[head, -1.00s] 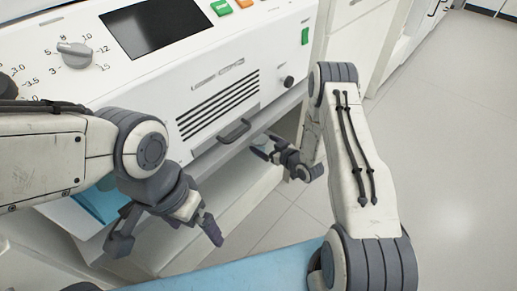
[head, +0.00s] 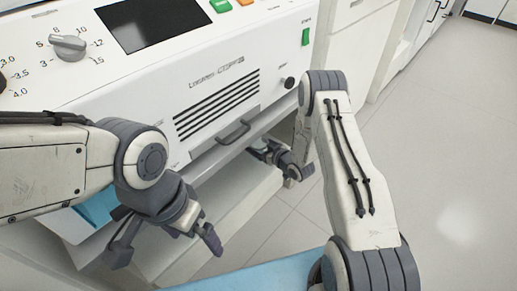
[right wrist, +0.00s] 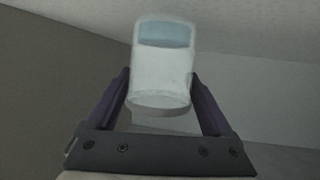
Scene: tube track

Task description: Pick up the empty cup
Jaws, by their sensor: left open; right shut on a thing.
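A clear cup (right wrist: 162,72) with a pale blue band at its upper end in the picture is between the fingers of my right gripper (right wrist: 160,96) in the right wrist view. The gripper is shut on it. No contents can be made out in it. In the head view my right gripper (head: 262,150) is close to the front of the white machine, below and right of its handle; the cup is hard to make out there. My left gripper (head: 168,242) is open and empty, lower left, in front of the machine.
The white machine (head: 150,85) with a knob, a dark screen and a grey handle (head: 234,132) fills the upper left. A pale ledge (head: 250,195) lies below it. A light blue surface (head: 260,274) is at the bottom. Open tiled floor (head: 440,170) is at the right.

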